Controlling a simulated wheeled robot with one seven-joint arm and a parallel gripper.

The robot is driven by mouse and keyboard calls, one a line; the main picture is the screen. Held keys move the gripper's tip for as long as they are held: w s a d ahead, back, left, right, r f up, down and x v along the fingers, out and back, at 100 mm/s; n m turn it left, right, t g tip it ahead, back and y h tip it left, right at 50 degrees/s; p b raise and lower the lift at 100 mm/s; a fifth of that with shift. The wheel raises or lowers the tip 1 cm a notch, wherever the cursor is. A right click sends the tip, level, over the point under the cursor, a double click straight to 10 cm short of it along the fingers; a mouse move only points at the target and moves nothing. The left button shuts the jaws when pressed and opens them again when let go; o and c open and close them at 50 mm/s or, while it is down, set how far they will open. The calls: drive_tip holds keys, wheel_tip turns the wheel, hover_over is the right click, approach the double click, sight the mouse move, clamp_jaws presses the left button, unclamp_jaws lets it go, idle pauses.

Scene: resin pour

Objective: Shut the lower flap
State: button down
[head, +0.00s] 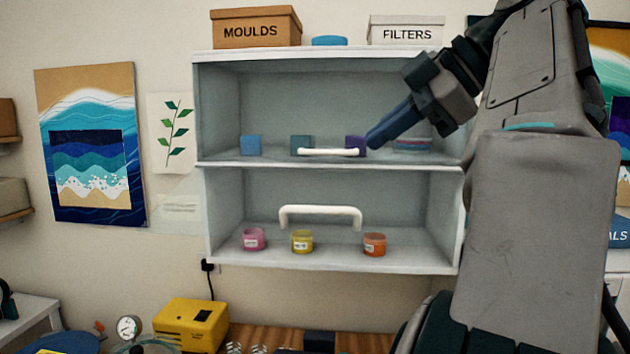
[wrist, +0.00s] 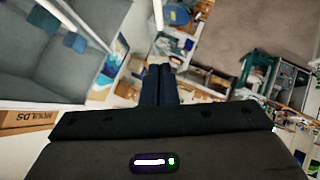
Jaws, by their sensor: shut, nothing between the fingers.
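A pale grey wall cabinet (head: 198,120) has an upper and a lower compartment. A white arched handle (head: 320,210) shows in front of the lower compartment, with its legs pointing down. The lower flap's panel cannot be made out clearly, and I cannot tell its angle. Another white handle (head: 330,152) shows as a straight bar near the middle shelf. My gripper (head: 372,145) is shut and empty, in front of the upper compartment, right of and above the lower handle. Its shut fingers also show in the wrist view (wrist: 158,85).
Blue (head: 251,145), teal (head: 301,144) and purple (head: 355,143) blocks stand in the upper compartment. Pink (head: 254,239), yellow (head: 302,242) and orange (head: 374,244) jars stand in the lower one. Moulds (head: 256,27) and filters (head: 406,30) boxes sit on top. A yellow machine (head: 190,325) stands below.

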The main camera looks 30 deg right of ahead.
approach(313, 208)
drive_tip(key=w+a, duration=0.2)
drive_tip(key=a, duration=0.1)
drive_tip(key=shift+w+d+f, duration=0.15)
drive_tip(key=shift+w+f, duration=0.3)
drive_tip(key=shift+f, duration=0.35)
drive_tip(key=shift+w+d+f, duration=0.2)
drive_tip(key=shift+w+f, duration=0.25)
drive_tip(key=shift+f, duration=0.3)
drive_tip(key=shift+f, duration=0.1)
